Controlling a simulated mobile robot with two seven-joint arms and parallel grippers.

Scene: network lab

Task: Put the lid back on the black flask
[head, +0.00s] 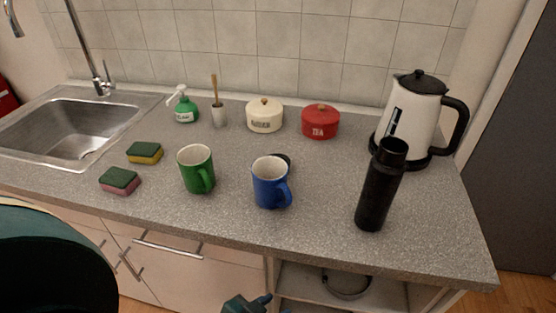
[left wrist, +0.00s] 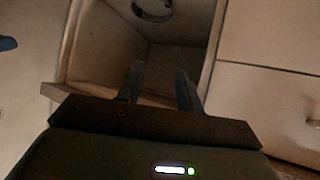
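The black flask (head: 376,195) stands upright on the right part of the counter, in front of the kettle. Its top looks open, with a rim around a dark mouth. A small black round thing (head: 284,159), perhaps the lid, lies on the counter behind the blue mug (head: 269,183), which partly hides it. My left gripper (head: 274,303) is at the bottom edge of the head view, below the counter front and far from flask and lid. In the left wrist view its two fingers (left wrist: 160,88) are apart with nothing between them. My right gripper cannot be made out.
A green mug (head: 197,170), sponges (head: 145,152), a white pot (head: 264,116), a red tea pot (head: 321,122) and a kettle (head: 414,118) stand on the counter. An open shelf with a pan (head: 346,284) is below. Counter between blue mug and flask is clear.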

